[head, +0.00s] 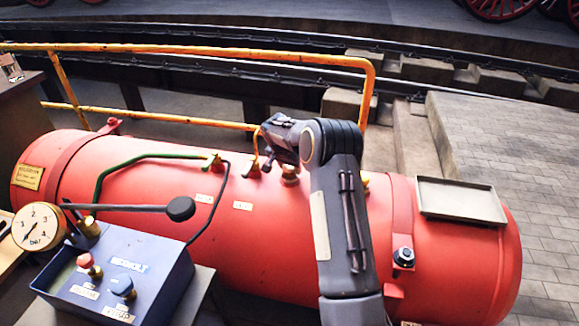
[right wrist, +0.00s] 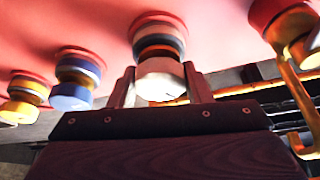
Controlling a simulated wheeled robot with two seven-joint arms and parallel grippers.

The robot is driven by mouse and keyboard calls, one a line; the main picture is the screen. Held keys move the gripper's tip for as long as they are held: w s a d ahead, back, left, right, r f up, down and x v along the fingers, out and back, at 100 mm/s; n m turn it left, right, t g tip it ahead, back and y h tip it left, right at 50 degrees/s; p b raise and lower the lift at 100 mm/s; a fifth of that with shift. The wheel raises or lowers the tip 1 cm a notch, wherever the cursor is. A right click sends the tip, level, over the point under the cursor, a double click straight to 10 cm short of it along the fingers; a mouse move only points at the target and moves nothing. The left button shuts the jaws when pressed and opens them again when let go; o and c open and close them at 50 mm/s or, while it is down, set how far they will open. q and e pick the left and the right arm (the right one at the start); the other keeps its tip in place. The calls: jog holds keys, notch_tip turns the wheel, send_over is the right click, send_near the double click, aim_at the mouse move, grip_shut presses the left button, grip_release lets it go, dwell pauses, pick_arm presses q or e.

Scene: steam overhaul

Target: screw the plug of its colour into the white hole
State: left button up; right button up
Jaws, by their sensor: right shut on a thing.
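My right gripper (head: 284,158) is above the top of the red boiler (head: 150,165), with its arm coming up from the lower right. In the right wrist view its two fingers (right wrist: 160,88) are shut on the white plug (right wrist: 160,76), one on each side. The plug is in line with a banded fitting with orange, dark and pale rings on the red surface. I cannot tell how deep the plug sits in the white hole, which is hidden. My left gripper is out of view.
A blue-capped fitting (right wrist: 72,94) and a yellow one (right wrist: 22,110) stand beside it in the right wrist view. A yellow handrail (head: 190,50) runs behind the boiler. A grey tray (head: 460,196) sits on the right. A blue control box (head: 115,270) and lever knob (head: 180,208) are front left.

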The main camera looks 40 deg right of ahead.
jog(key=shift+f, duration=0.1)
jog(key=o, duration=1.1)
jog(key=shift+c, duration=0.7)
